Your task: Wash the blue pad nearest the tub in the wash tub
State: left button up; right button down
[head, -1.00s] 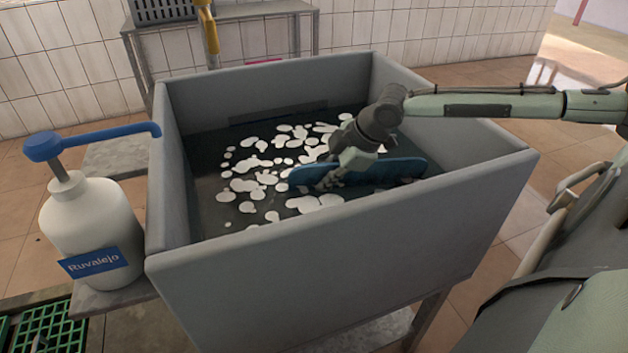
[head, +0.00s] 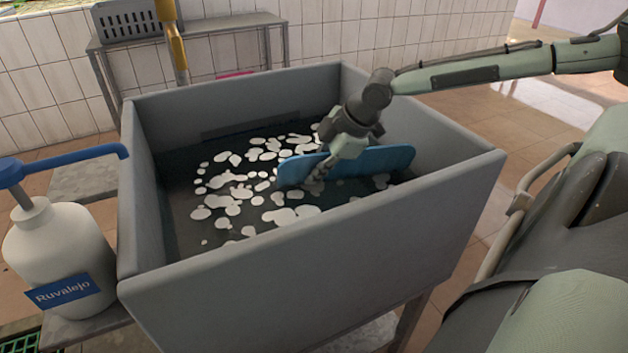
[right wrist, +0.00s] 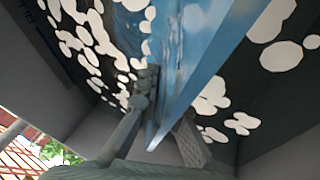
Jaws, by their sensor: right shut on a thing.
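The grey wash tub (head: 320,255) stands in the middle of the head view, holding dark water with white foam patches (head: 235,190). My right gripper (head: 318,176) reaches into the tub from the right and is shut on the blue pad (head: 385,162). The pad stands on edge, its lower part hidden in the water. In the right wrist view the blue pad (right wrist: 205,65) runs between my two fingers (right wrist: 160,115), with foam on both sides. My left gripper is not in view.
A white pump bottle (head: 60,250) with a blue spout stands on a ledge left of the tub. A metal rack (head: 195,40) with a grey crate (head: 125,18) stands behind, against the tiled wall. A yellow post or tap (head: 172,40) rises behind the tub.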

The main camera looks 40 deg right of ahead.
notch_tip(320, 180, up, 30)
dwell(1.4)
jog(key=shift+f, duration=0.2)
dwell(0.8)
